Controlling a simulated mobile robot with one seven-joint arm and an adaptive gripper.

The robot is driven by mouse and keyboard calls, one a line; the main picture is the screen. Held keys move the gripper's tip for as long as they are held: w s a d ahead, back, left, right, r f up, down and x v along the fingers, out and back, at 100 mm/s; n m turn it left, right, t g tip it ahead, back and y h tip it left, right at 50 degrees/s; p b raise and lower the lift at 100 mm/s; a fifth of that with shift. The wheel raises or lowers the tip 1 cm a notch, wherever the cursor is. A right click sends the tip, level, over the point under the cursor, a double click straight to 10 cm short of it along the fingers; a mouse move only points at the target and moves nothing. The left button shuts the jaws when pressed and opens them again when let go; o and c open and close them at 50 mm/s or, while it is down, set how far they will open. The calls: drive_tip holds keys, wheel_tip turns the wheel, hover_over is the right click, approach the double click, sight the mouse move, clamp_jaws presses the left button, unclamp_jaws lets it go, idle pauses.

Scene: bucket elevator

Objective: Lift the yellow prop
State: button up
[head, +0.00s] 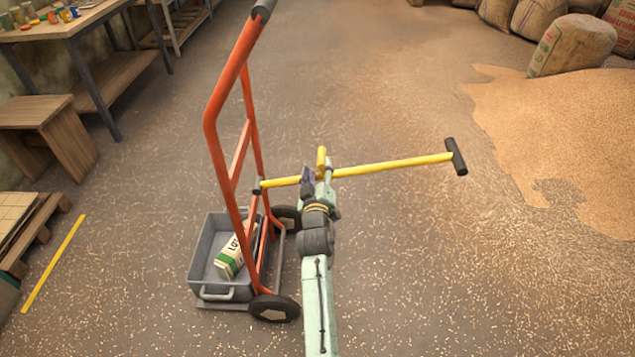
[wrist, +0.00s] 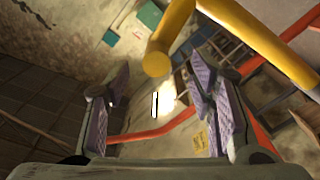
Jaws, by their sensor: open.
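The yellow prop (head: 395,166) is a long thin yellow bar with a black crosspiece at its right end and a small dark tip at its left end, beside the red hand truck frame. A short yellow stub stands up from its middle. In the wrist view the prop (wrist: 262,38) crosses the upper right, and its stub ends in a round yellow face ahead of the fingers. My gripper (head: 317,177) is at the middle of the bar and covers part of it. In the wrist view its purple-padded fingers (wrist: 158,95) are apart with nothing between them.
A red hand truck (head: 212,120) stands close to the left of my arm. It carries a grey bin (head: 204,262) with a white and green carton (head: 230,260). A grain heap (head: 570,130) and sacks lie at right. A workbench (head: 60,30) and stool are at upper left.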

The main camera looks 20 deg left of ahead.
drive_tip(key=v, duration=0.6)
drive_tip(key=shift+r, duration=0.1)
idle(0.3)
